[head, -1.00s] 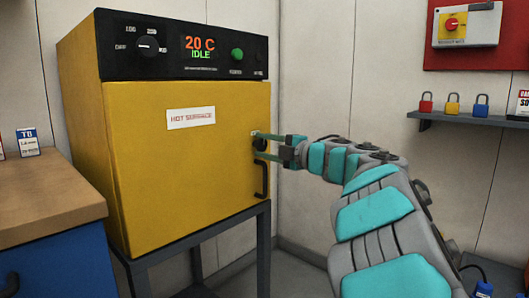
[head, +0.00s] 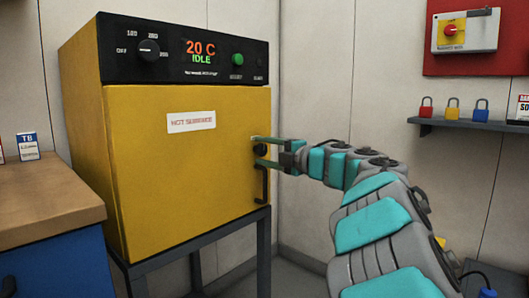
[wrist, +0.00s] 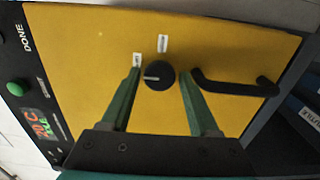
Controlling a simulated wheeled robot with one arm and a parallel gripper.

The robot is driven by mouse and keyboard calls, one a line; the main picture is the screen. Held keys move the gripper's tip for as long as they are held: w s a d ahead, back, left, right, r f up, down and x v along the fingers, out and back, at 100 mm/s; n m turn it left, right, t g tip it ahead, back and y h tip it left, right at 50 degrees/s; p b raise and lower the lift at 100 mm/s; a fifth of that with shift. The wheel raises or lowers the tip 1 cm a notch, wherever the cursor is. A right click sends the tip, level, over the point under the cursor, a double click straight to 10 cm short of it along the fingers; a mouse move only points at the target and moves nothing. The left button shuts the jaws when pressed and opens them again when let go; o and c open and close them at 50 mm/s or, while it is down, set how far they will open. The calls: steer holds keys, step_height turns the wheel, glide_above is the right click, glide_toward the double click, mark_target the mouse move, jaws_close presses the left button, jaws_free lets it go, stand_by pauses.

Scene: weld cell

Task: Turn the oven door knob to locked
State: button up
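The yellow oven (head: 185,165) stands on a dark stand with its door shut. Its round black door knob (wrist: 160,76) is on the door's right side, above the handle in the head view, where it also shows small (head: 260,150). A pale pointer line on the knob points left in the wrist view, toward one of two small white labels (wrist: 163,44); their words are too small to read. My gripper (wrist: 160,80) is open, with one green finger on each side of the knob and a visible gap to each. In the head view my gripper (head: 264,151) reaches the door from the right.
The black door handle (wrist: 235,84) is close to one finger; it also shows in the head view (head: 262,184). The oven panel (head: 185,50) reads 20 C and IDLE. A wooden-topped blue cabinet (head: 45,195) stands left. A shelf with padlocks (head: 452,110) is on the right wall.

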steer(key=shift+o, duration=0.7)
steer(key=shift+s+d, duration=0.1)
steer(key=v, duration=0.7)
steer(key=shift+s+d, duration=0.15)
steer(key=shift+d, duration=0.1)
